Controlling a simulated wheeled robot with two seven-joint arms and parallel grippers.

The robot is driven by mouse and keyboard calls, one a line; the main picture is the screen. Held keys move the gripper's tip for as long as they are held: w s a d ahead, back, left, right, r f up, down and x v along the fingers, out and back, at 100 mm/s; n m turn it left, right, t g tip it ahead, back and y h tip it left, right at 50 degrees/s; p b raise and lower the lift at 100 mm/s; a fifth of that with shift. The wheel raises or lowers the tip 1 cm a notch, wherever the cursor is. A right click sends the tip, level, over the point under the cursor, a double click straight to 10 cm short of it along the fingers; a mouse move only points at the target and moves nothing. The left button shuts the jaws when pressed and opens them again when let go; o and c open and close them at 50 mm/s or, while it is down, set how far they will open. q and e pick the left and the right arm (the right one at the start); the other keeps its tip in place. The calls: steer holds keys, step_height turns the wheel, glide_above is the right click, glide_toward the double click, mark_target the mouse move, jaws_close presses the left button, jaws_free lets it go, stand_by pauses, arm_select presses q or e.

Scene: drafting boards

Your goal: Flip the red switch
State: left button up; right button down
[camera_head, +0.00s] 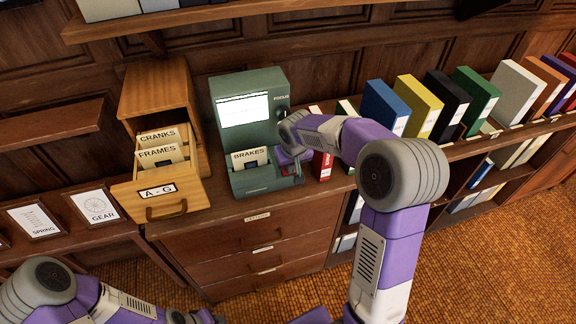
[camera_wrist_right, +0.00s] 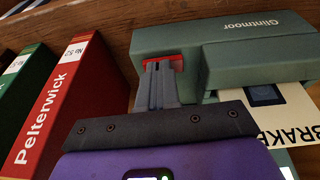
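The red switch (camera_wrist_right: 163,59) is a wide red piece on the side of the green card reader marked "Glintmoor" (camera_wrist_right: 262,30). In the head view the reader (camera_head: 264,178) stands on the wooden cabinet, with a lit screen and a "BRAKES" card in its lower part. My right gripper (camera_head: 291,170) is at the reader's right front side. In the right wrist view its fingers (camera_wrist_right: 162,68) are together, with their tips at the red switch, which shows wider than they are. Whether they touch it I cannot tell. Of my left arm only links show at the bottom left.
An open "A-G" drawer (camera_head: 160,196) with cards juts out left of the reader. A red "Pelterwick" binder (camera_wrist_right: 62,105) stands close beside my right gripper. Several more binders line the counter to the right. A shelf (camera_head: 230,12) runs above.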

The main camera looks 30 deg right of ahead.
steer(key=shift+r+p, duration=0.45)
steer(key=shift+r, duration=0.1)
step_height(320, 180, up, 4)
steer(key=p, duration=0.2)
steer(key=shift+a+r+p, duration=0.1)
steer(key=shift+r+p, duration=0.05)
steer(key=shift+p, duration=0.25)
steer(key=a+v, duration=0.1)
steer(key=v, duration=0.7)
steer(key=shift+s+r+p, duration=0.25)
steer(key=shift+p, duration=0.1)
